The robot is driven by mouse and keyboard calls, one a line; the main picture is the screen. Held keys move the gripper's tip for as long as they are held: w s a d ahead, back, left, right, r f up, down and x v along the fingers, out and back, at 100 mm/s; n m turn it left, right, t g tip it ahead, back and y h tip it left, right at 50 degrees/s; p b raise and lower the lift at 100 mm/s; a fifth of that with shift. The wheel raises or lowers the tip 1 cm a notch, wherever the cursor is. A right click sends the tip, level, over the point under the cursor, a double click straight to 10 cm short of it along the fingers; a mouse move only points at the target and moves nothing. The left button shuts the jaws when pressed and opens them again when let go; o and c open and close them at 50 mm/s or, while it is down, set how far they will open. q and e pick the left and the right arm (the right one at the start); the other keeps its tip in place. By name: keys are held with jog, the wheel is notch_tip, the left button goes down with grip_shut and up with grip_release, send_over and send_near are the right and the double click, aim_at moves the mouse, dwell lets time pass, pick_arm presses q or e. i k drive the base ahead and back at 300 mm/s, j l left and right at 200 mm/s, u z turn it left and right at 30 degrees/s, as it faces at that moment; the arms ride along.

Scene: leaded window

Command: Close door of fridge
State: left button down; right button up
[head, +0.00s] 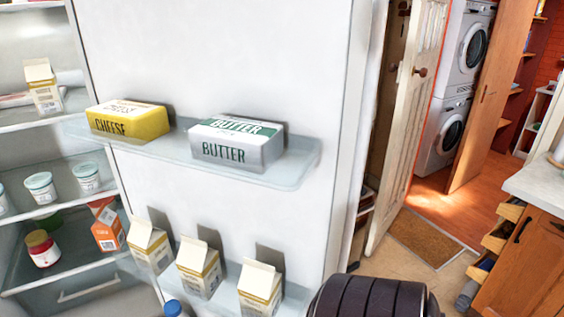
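The fridge door (270,45) stands open and fills the middle of the head view, its inner side facing me. Its upper glass shelf (290,172) holds a yellow cheese pack (130,121) and a white and green butter pack (236,144). Its lower shelf holds several white cartons (199,268). The fridge interior (40,140) shows at the left with its shelves exposed. A dark ribbed rounded part at the bottom, right of centre, seems to be a piece of my arm. Neither gripper's fingers can be seen.
Inside the fridge are several small cups (41,187), an orange carton (107,229) and a red jar (42,249). Right of the door are a white panelled door (410,110), a doormat (426,237) and a wooden cabinet (525,270) with open drawers. Some floor between them is clear.

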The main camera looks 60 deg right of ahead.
aim_at(310, 68)
jog(key=k+l+u, duration=0.1)
jog(key=k+l, duration=0.15)
jog(key=l, duration=0.15)
jog(key=k+l, duration=0.25)
jog(key=l, duration=0.15)
jog(key=k+l+u, duration=0.15)
jog(key=l, duration=0.25)
jog(key=l+u, duration=0.1)
jog(key=l, duration=1.3)
jog(key=k, duration=0.35)
